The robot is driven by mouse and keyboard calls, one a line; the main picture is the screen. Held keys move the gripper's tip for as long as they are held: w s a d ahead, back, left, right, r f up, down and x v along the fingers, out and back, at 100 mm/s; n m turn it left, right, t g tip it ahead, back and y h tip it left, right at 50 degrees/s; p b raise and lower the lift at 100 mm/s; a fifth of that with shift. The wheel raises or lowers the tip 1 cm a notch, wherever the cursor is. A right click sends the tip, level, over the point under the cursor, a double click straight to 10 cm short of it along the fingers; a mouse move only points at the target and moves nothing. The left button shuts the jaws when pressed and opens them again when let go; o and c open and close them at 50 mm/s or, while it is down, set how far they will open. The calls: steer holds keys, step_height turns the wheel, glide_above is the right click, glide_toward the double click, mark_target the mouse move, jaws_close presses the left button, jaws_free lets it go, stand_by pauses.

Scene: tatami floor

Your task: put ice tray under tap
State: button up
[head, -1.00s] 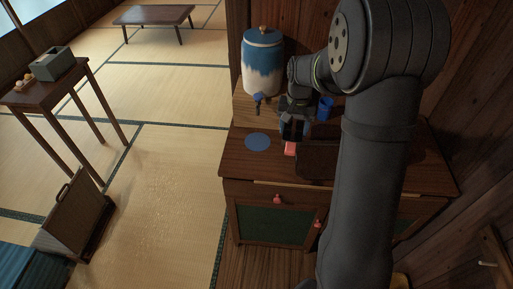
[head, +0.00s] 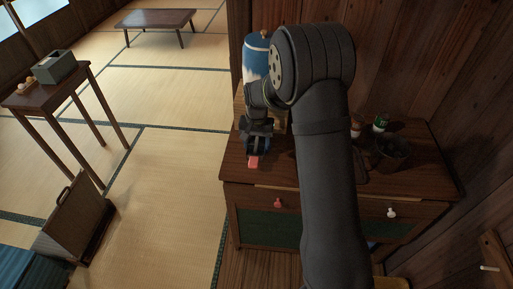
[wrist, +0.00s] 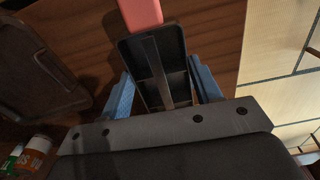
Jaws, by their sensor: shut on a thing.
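My gripper (head: 257,146) is shut on the ice tray, held above the left end of the wooden cabinet top. The pink end (head: 254,162) also shows in the head view, pointing toward the cabinet's front. The blue and white dispenser (head: 255,62) stands behind my gripper. Its tap is hidden by my arm, and the round blue mat is not visible.
On the right of the cabinet top (head: 428,150) stand a dark pot (head: 391,152) and two small bottles (head: 380,123). A brown flat board or tray (wrist: 42,55) lies beside my gripper in the wrist view. Open tatami (head: 170,190) lies left of the cabinet.

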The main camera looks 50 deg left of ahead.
mark_target(256, 144)
steer(key=shift+f, duration=1.35)
steer(key=shift+f, duration=0.1)
steer(key=o, duration=1.2)
steer(key=shift+f, duration=0.1)
steer(key=shift+c, duration=0.2)
step_height(256, 144, up, 12)
steer(key=shift+r, duration=0.2)
steer(key=shift+f, duration=0.1)
step_height(256, 144, down, 13)
steer(key=shift+r, duration=2.45)
